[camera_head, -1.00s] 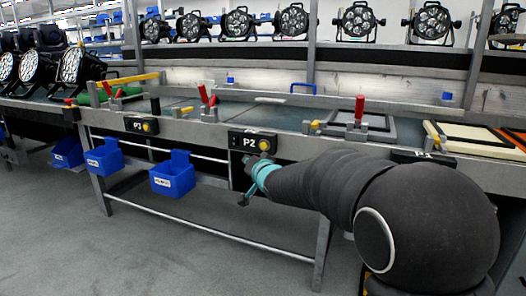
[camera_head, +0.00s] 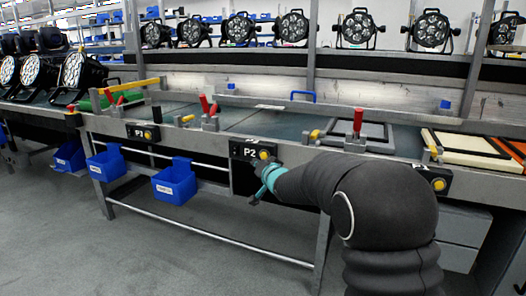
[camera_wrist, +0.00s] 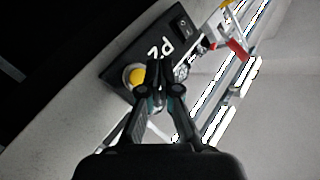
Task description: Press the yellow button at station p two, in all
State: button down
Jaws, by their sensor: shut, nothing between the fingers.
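The P2 station box (camera_head: 243,151) is a black panel on the front rail of the bench, with a white P2 label. Its round yellow button (camera_head: 264,154) is at the panel's right end. In the wrist view the yellow button (camera_wrist: 137,77) shows at the near end of the P2 panel (camera_wrist: 165,42). My gripper (camera_head: 262,192) is just below the button in the head view. In the wrist view my gripper (camera_wrist: 161,66) is shut and empty, its tips beside the button. Whether they touch it I cannot tell.
Blue bins (camera_head: 175,181) hang below at left. Red-handled clamps (camera_head: 358,124) stand on the bench. The floor (camera_head: 180,260) in front is clear.

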aim_at(264, 156)
jog(key=shift+w+d+p, duration=0.25)
jog(key=shift+w+p, duration=0.15)
jog(key=shift+w, duration=0.2)
jog(key=shift+w+d+p, duration=0.2)
jog(key=shift+w+p, duration=0.15)
jog(key=shift+w, duration=0.2)
jog(key=shift+w+d+r, duration=0.1)
jog(key=shift+w, duration=0.1)
dwell(0.6)
jog(key=shift+w+p, duration=0.2)
jog(key=shift+p, duration=0.2)
jog(key=shift+w+d+p, duration=0.2)
jog(key=shift+w+p, duration=0.15)
jog(key=shift+w, duration=0.05)
dwell(0.5)
jog(key=shift+s, duration=0.2)
jog(key=shift+s+a+b, duration=0.3)
jog(key=shift+s+b, duration=0.2)
jog(key=shift+s, duration=0.1)
